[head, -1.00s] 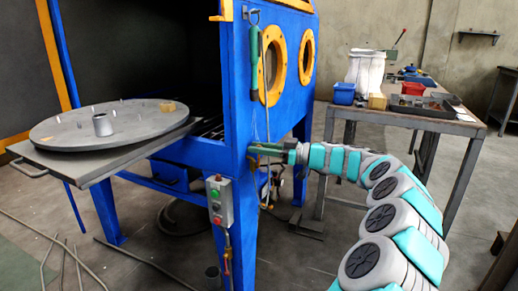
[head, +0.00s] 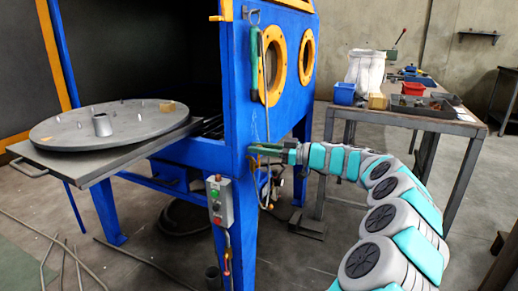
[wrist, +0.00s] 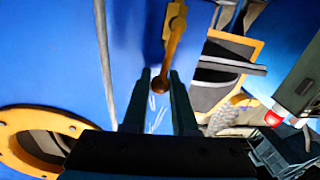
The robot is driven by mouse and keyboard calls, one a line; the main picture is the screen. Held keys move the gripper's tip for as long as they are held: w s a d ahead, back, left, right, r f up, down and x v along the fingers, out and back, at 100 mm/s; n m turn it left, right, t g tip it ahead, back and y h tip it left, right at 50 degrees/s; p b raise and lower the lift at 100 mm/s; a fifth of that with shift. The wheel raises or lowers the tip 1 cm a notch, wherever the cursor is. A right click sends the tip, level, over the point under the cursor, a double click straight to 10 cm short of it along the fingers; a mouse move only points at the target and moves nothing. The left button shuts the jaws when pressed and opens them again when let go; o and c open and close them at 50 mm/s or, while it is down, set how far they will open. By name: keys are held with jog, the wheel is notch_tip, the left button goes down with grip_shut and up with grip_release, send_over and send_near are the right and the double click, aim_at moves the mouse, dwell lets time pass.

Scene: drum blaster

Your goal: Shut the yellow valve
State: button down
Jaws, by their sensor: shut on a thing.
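The yellow valve (wrist: 175,45) shows in the wrist view as a brass-yellow lever with a round, darker knob at its end, against the blue cabinet wall. My gripper (wrist: 160,80) has its two dark fingers on either side of the knob end and is shut on it. The lever runs up and slightly right in that view, out of the fingers. In the head view my gripper (head: 265,150) is at the blue cabinet's lower front edge, below the portholes.
The blue cabinet (head: 238,100) has two yellow-rimmed portholes and a green-handled tool (head: 255,62) hanging beside them. A switch box (head: 220,200) is on its leg. A round turntable (head: 70,122) is at left. A workbench (head: 440,122) stands behind my arm.

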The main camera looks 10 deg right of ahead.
jog(key=shift+w, duration=0.1)
jog(key=shift+w+d+f+m+t+b, duration=0.35)
jog(key=shift+w+d+f+m+b, duration=0.5)
jog(key=shift+m, duration=2.2)
jog(key=shift+w+d+f+m+t+b, duration=0.2)
jog(key=shift+w+f+m, duration=0.75)
jog(key=shift+m, duration=2.05)
jog(key=shift+w+d+f+m+t+b, duration=0.55)
jog(key=shift+f+m, duration=0.75)
jog(key=shift+m, duration=1.75)
jog(key=shift+s+d, duration=0.1)
jog(key=shift+f, duration=0.1)
jog(key=c, duration=0.7)
grip_release()
jog(key=shift+d, duration=0.1)
